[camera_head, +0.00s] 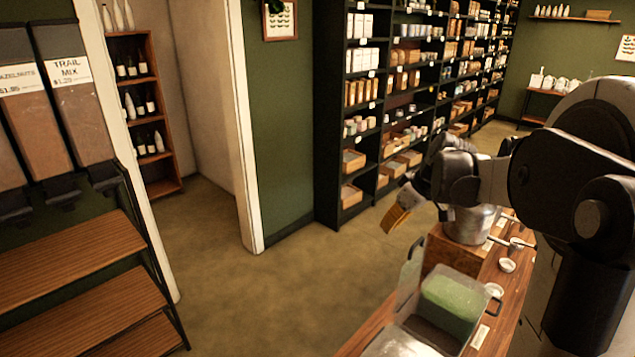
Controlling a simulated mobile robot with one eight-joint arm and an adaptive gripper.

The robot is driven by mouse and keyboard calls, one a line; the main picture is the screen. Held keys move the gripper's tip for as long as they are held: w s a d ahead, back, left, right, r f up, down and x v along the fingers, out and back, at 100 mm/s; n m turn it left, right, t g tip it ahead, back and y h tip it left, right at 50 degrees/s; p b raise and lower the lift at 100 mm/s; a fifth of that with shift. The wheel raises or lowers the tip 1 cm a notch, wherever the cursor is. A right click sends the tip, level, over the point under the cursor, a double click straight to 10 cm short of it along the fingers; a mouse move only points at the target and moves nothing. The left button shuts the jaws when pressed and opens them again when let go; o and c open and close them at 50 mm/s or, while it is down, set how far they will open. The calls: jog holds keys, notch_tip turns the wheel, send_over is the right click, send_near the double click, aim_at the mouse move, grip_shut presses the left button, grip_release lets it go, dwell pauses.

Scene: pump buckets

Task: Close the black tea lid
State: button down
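My gripper (408,200) hangs at the end of my arm, above and left of the wooden counter. A tilted yellow-brown piece shows at its tip; I cannot tell whether it is held or part of the gripper, nor whether the fingers are open. Below it stands a clear bin (402,305) with a green block or filling (450,302) inside. An upright grey, see-through panel (411,262) rises at its far left edge and looks like a raised lid. The gripper is apart from it. No black tea label is readable, so I cannot tell which lid is the black tea one.
A metal pot (470,226) stands on a wooden block (447,250) beyond the bin. Small white dishes (507,265) lie on the counter (372,335). Stocked dark shelves (330,120) stand behind. Slatted wooden shelves (75,250) are at left. The floor between is clear.

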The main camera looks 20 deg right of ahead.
jog(key=d+r+p, duration=0.3)
jog(key=d+p, duration=0.1)
jog(key=d, duration=0.6)
jog(key=w+a+f+n, duration=0.1)
jog(key=w+f, duration=0.2)
jog(key=f, duration=0.2)
jog(key=w+a+f, duration=0.1)
jog(key=w+f, duration=0.2)
jog(key=f, duration=0.2)
jog(key=shift+y, duration=0.4)
jog(key=s, duration=0.1)
jog(key=s+d, duration=0.1)
jog(key=s, duration=0.2)
jog(key=shift+s+d+f+p, duration=0.1)
jog(key=shift+d+f+p, duration=0.05)
jog(key=shift+d+p, duration=0.2)
